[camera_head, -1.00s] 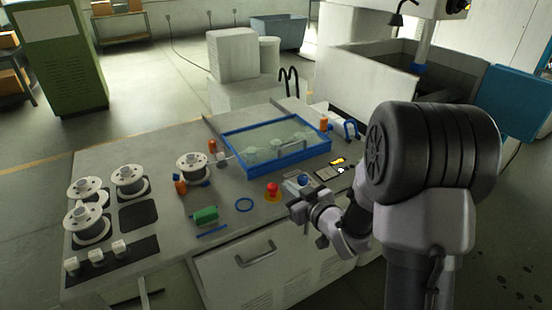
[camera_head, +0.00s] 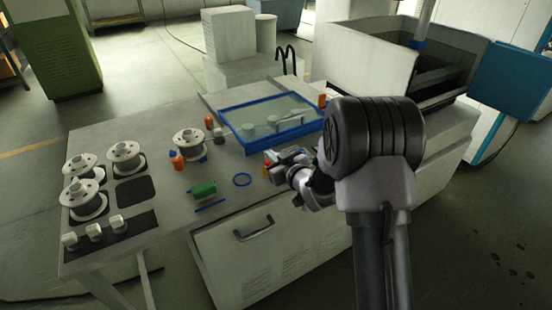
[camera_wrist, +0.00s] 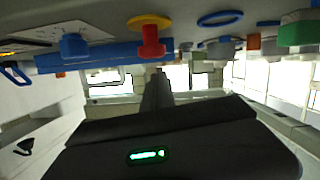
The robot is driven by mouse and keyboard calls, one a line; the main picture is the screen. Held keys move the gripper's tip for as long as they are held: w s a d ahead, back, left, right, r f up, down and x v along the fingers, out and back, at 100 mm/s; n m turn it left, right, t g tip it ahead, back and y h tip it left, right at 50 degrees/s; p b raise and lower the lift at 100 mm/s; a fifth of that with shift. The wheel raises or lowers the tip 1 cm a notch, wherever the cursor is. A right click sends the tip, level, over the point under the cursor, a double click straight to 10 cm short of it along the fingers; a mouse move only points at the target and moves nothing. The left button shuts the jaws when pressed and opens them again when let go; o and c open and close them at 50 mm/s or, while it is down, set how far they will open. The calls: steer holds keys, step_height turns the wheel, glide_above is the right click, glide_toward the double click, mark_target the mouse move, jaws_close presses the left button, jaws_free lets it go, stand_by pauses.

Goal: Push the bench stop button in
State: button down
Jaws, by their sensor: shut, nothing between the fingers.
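The bench stop button is a red knob on a yellow round base. It shows upside down at the top middle of the wrist view (camera_wrist: 151,40). In the head view my gripper and wrist hide most of it, and only a bit of red (camera_head: 267,164) shows beside the fingers. My gripper (camera_head: 271,157) is shut and empty, low over the bench's front part at the button. In the wrist view its narrow dark fingers (camera_wrist: 158,78) point at the button, close to its red top. I cannot tell whether they touch it.
A blue-framed tray (camera_head: 238,144) lies behind the gripper. A blue knob (camera_wrist: 74,45) stands near the button in the wrist view.

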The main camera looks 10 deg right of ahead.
steer(key=shift+d+f, duration=0.2)
steer(key=shift+f, duration=0.7)
